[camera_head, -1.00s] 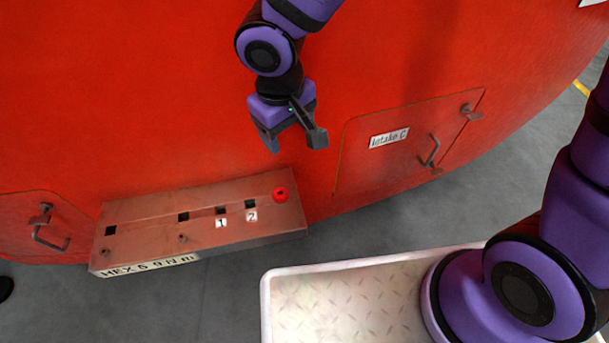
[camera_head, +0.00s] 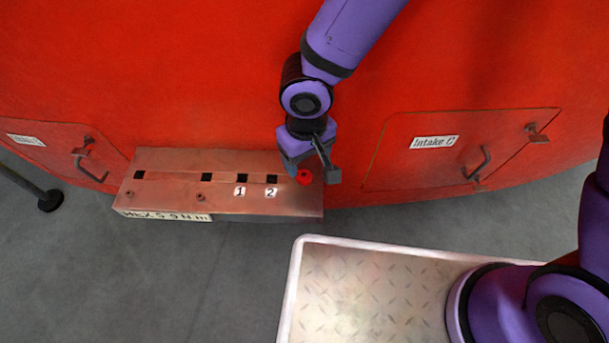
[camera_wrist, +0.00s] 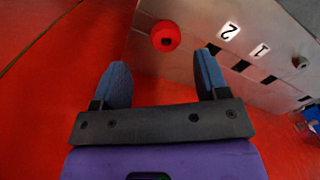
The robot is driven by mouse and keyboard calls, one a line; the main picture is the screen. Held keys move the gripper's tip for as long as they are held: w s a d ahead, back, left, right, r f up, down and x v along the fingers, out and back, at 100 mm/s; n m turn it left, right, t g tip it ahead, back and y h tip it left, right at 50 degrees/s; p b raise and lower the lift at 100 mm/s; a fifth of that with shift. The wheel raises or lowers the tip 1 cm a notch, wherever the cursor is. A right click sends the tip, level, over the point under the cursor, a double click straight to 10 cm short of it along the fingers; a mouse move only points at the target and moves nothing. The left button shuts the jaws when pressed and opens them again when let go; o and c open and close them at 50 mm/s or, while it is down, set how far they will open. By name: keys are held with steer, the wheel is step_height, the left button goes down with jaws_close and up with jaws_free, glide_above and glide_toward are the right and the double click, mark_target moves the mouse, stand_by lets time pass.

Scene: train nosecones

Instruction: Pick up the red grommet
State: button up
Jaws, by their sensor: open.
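The red grommet (camera_head: 304,177) is a small round ring with a dark centre. It sits at the right end of the metal ledge (camera_head: 165,160), beside the slot labelled 2.
The ledge has several square dark slots, number tags 1 (camera_head: 240,191) and 2 (camera_head: 271,193), and small knobs. A red curved wall rises behind it, with an "Intake C" hatch (camera_head: 460,150) and its handle at right. A white-rimmed metal tray (camera_head: 297,290) stands in front.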

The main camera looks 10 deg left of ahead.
mark_target(304, 175)
steer(key=f, duration=0.3)
steer(key=shift+s+a+f, duration=0.2)
steer(key=shift+s+f, duration=0.1)
steer(key=shift+s, duration=0.1)
steer(key=shift+f, duration=0.65)
steer(key=c, duration=1)
